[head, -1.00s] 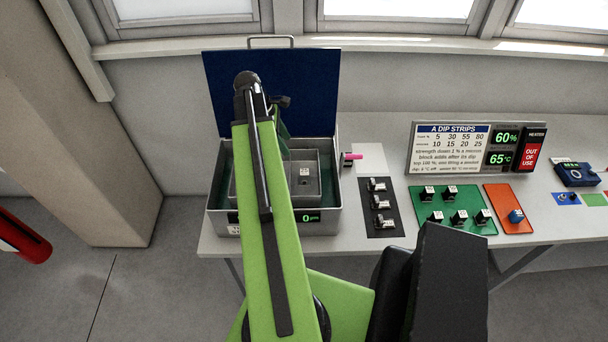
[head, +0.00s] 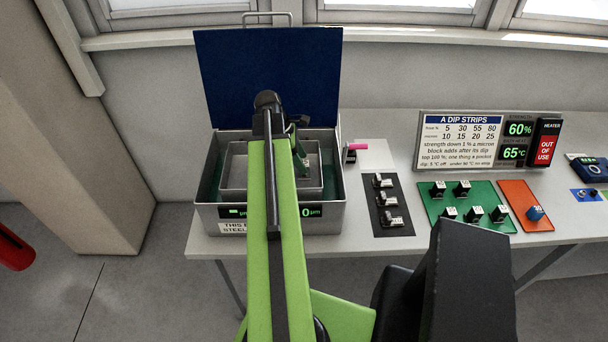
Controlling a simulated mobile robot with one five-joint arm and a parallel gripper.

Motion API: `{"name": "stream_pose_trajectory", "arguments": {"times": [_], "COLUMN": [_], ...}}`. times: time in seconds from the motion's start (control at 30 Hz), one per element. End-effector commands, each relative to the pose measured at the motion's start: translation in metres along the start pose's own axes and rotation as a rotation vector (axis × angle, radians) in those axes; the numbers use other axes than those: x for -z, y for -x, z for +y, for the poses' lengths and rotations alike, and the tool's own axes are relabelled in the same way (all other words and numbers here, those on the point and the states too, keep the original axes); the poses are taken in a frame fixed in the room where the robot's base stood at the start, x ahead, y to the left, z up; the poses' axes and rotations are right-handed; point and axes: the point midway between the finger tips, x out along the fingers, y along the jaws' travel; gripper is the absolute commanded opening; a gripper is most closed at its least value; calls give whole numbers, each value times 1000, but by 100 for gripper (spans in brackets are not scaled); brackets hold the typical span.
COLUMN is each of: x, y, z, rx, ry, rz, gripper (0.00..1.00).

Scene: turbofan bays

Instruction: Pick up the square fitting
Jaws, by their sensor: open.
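My gripper (head: 302,158) is over the open metal bath box (head: 330,221), reaching down into its inner tray (head: 234,176). It is open, and its fingers are small and partly hidden behind my green arm. The small light block that lay in the inner tray is now covered by the gripper and arm; I cannot tell whether the fingers touch it. I cannot tell for sure that this block is the square fitting. Small metal fittings also stand in a column on the dark mat (head: 374,228), right of the box.
The blue lid (head: 230,80) stands open behind the box. A pink-handled switch (head: 356,148) is at its right. The green mat (head: 434,201) holds several blocks and the orange mat (head: 517,196) a blue one. A sign panel (head: 430,155) stands behind them.

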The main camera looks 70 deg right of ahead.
Motion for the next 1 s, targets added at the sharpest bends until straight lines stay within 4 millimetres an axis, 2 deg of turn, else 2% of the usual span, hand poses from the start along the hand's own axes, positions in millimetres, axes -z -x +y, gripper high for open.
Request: {"name": "stream_pose_trajectory", "arguments": {"times": [0.03,0.1,0.33,0.77,1.0], "x": [4,3,1,1,1], "y": [-18,-26,-23,-22,-22], "z": [0,0,0,0,0], "rx": [0,0,-1,-1,-1], "ry": [-1,0,0,1,1], "rz": [0,0,0,0,0], "gripper": [56,56,56,1,0]}}
